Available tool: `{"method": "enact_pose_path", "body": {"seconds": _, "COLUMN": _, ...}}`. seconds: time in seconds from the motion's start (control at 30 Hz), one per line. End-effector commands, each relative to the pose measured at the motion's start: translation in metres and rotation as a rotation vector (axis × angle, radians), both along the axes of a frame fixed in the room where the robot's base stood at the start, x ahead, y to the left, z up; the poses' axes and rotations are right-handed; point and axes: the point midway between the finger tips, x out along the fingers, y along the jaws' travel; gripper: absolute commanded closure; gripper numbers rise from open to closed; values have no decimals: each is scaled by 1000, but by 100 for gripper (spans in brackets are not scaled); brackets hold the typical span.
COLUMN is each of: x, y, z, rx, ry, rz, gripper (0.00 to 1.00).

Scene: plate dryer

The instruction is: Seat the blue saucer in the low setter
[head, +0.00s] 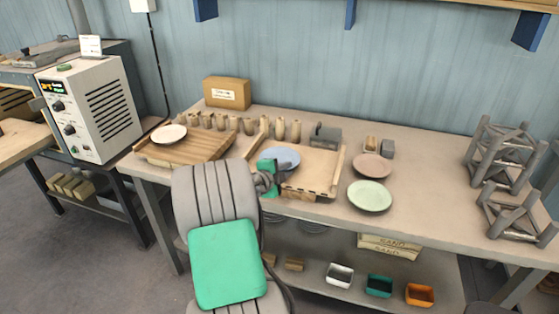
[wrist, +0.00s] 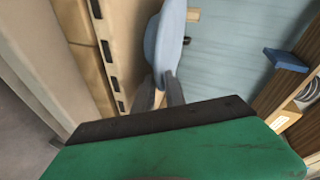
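The blue saucer (head: 282,157) is at the left part of a pale wooden board on the bench. In the wrist view the saucer (wrist: 164,42) shows nearly edge-on, with its rim between my two dark fingers. My gripper (head: 271,175) is shut on that near rim; it also shows in the wrist view (wrist: 160,92). I cannot tell whether the saucer touches the board. Two grey open-frame stands are at the bench's right end: a larger one (head: 503,152) behind and a smaller, lower one (head: 512,212) in front. The lower one looks empty; its label as low setter is not shown.
A pink plate (head: 372,166) and a pale green plate (head: 370,196) lie between the board (head: 318,165) and the stands. A white saucer (head: 168,134) sits on a slatted rack (head: 190,150) at left. Several small posts and a grey block (head: 325,135) stand behind. Bench right of the plates is clear.

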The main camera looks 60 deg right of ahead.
Motion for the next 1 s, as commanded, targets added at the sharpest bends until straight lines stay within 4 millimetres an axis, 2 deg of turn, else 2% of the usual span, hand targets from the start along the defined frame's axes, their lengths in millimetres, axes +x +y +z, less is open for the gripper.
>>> {"method": "enact_pose_path", "body": {"seconds": 0.17, "x": 0, "y": 1, "z": 0, "rx": 0, "ry": 0, "rz": 1, "gripper": 85}}
{"method": "enact_pose_path", "body": {"seconds": 0.37, "x": 0, "y": 1, "z": 0, "rx": 0, "ry": 0, "rz": 1, "gripper": 100}}
{"method": "enact_pose_path", "body": {"seconds": 1.0, "x": 0, "y": 1, "z": 0, "rx": 1, "ry": 1, "rz": 1, "gripper": 100}}
